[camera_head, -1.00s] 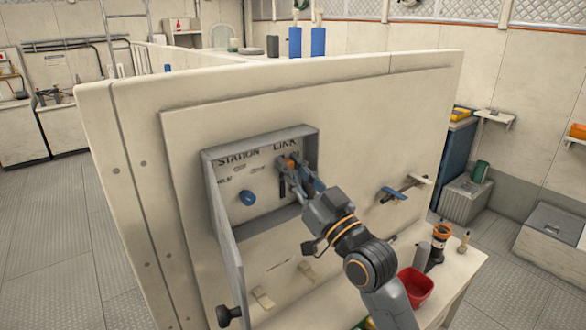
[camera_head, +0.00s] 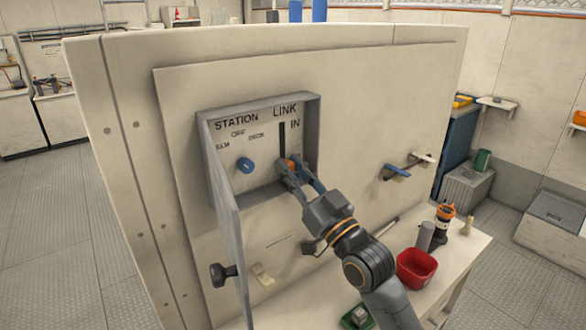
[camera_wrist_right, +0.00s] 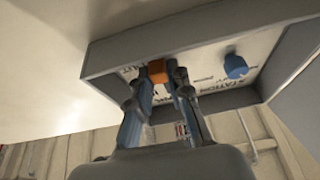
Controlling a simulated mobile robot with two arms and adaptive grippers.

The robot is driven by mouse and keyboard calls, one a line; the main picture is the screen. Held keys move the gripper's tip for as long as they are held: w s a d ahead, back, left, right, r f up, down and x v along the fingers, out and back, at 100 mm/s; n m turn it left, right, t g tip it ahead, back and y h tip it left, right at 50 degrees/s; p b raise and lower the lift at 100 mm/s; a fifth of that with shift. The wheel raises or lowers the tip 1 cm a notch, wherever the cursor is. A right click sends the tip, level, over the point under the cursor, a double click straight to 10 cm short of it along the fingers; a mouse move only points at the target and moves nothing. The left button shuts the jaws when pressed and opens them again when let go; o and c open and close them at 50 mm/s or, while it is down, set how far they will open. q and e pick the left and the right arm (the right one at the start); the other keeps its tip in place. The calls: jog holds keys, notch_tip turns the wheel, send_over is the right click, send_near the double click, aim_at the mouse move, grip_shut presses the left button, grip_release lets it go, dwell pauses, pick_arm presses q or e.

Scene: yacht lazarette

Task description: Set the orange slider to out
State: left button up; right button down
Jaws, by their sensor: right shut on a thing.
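The orange slider (camera_head: 290,164) is on the LINK side of the panel inside an open grey wall box (camera_head: 252,102). Its dark vertical slot (camera_head: 282,140) shows above it, and the label IN is beside the slot's upper part. My right gripper (camera_head: 290,170) is shut on the slider near the lower end of the visible slot. The right wrist view shows the orange slider (camera_wrist_right: 157,72) between the fingertips. The fingers hide the slot's bottom in the head view. My left gripper is not in view.
A blue knob (camera_head: 245,165) is left of the slot under STATION. The box's open door (camera_head: 228,215) hangs at the left. A blue-ended handle (camera_head: 397,171) is on the wall to the right. A bench below holds a red bin (camera_head: 416,268).

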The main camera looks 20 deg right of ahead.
jog(key=c, duration=1.3)
grip_release()
jog(key=shift+f, duration=0.35)
jog(key=shift+c, duration=0.2)
jog(key=shift+o, duration=0.6)
jog(key=shift+r, duration=0.1)
jog(key=v, duration=1.2)
